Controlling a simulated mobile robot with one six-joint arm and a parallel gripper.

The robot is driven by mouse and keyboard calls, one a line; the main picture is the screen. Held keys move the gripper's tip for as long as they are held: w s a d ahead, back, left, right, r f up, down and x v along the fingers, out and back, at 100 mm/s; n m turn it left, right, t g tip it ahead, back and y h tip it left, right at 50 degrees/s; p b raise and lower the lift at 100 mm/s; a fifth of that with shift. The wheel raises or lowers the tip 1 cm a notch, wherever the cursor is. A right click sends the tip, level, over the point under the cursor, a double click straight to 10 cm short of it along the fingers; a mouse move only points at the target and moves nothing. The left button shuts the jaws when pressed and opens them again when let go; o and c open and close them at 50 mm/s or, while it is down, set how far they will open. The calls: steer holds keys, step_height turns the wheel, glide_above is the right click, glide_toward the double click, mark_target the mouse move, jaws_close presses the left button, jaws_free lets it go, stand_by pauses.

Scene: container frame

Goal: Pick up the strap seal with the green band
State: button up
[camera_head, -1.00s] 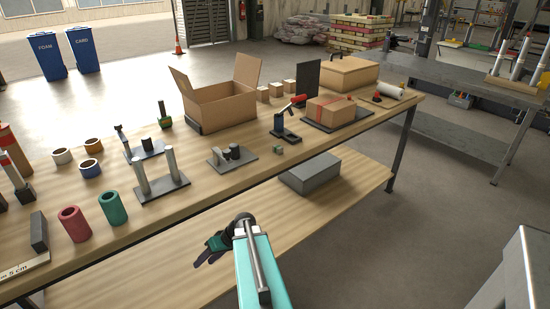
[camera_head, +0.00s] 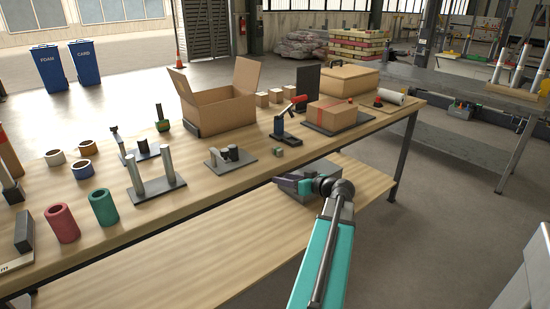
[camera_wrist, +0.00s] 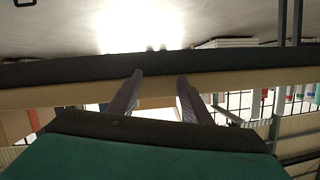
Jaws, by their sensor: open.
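A small grey-green block (camera_head: 277,152) lies on the workbench near its front edge, right of a dark plate with short posts. It may be the strap seal; a band on it is too small to make out. My gripper (camera_head: 282,184) is in front of the bench's front edge, below the top and apart from the block, with its fingers pointing left. In the wrist view my gripper (camera_wrist: 158,92) shows two separated fingers with nothing between them. No seal can be made out in the wrist view.
The bench top (camera_head: 225,185) holds an open carton (camera_head: 222,108), a red-handled tool (camera_head: 288,122), a strapped box (camera_head: 332,113), a two-post stand (camera_head: 152,178) and coloured rolls. The lower shelf (camera_head: 190,250) carries a grey box, partly hidden behind my gripper.

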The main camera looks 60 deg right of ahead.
steer(key=s+d+r+n+t+h, duration=0.1)
steer(key=s+d+r, duration=0.3)
steer(key=r, duration=0.4)
steer(key=shift+s+d+r+h, duration=0.2)
steer(key=shift+s+r+h, duration=0.1)
steer(key=shift+s+h, duration=0.25)
glide_toward(278, 149)
steer(key=w+d, duration=0.1)
steer(key=w, duration=0.1)
steer(key=shift+w+d+f+p, duration=0.1)
steer(key=shift+w+d+p, duration=0.2)
steer(key=shift+w, duration=0.35)
steer(key=shift+w, duration=0.1)
steer(key=shift+p+x, duration=0.65)
steer(key=shift+x, duration=1.9)
steer(key=shift+a+f, duration=0.15)
